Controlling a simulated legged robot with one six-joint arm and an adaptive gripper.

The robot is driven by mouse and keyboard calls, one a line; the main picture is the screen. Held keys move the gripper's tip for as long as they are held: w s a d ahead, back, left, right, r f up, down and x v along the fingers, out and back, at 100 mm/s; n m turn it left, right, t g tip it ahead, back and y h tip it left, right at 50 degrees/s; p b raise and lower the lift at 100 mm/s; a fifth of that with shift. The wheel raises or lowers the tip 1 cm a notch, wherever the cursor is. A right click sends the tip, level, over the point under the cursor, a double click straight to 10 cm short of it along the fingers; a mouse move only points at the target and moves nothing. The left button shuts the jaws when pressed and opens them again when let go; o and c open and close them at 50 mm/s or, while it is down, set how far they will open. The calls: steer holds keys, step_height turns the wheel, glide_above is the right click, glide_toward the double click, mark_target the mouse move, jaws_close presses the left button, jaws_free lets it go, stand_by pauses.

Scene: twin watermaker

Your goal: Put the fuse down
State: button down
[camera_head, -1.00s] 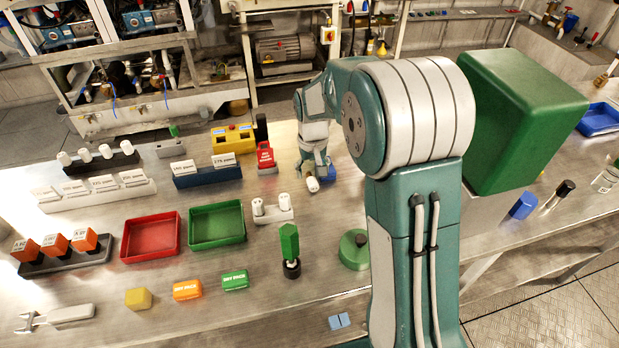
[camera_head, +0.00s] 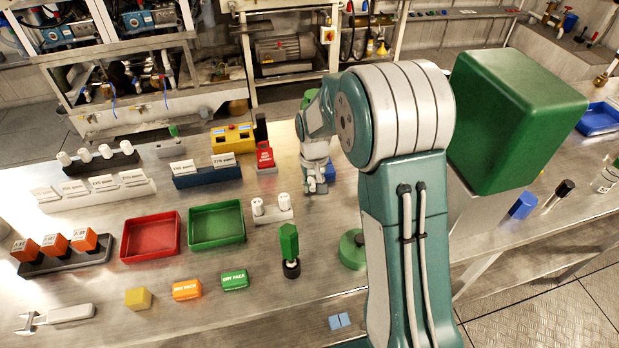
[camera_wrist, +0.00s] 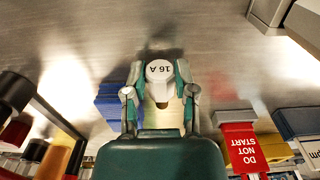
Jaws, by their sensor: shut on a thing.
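My gripper (camera_wrist: 160,86) is shut on a white fuse (camera_wrist: 159,70), whose round end reads "16 A" in the wrist view. Bare metal bench surface shows beyond the fuse. In the head view my gripper (camera_head: 316,187) points down over the bench, right of the red "DO NOT START" tag (camera_head: 265,156). The fuse cannot be made out clearly there. Whether it touches the bench cannot be told.
A blue object (camera_head: 331,172) is close beside my gripper. A pale holder (camera_head: 272,216) with two white fuses stands nearer, left of it. Green (camera_head: 217,243) and red (camera_head: 125,247) trays lie further left. A green-topped post (camera_head: 289,243) stands in front.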

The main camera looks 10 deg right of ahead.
mark_target(313, 184)
steer(key=shift+r, duration=0.45)
step_height(313, 184, up, 3)
steer(key=shift+f, duration=0.2)
steer(key=s+a+r, duration=0.2)
steer(key=s+r, duration=0.2)
steer(key=s, duration=0.2)
steer(key=s+a+r, duration=0.3)
steer(key=s+r, duration=0.2)
steer(key=s, duration=0.2)
steer(key=shift+a+r, duration=0.25)
steer(key=shift+d, duration=0.15)
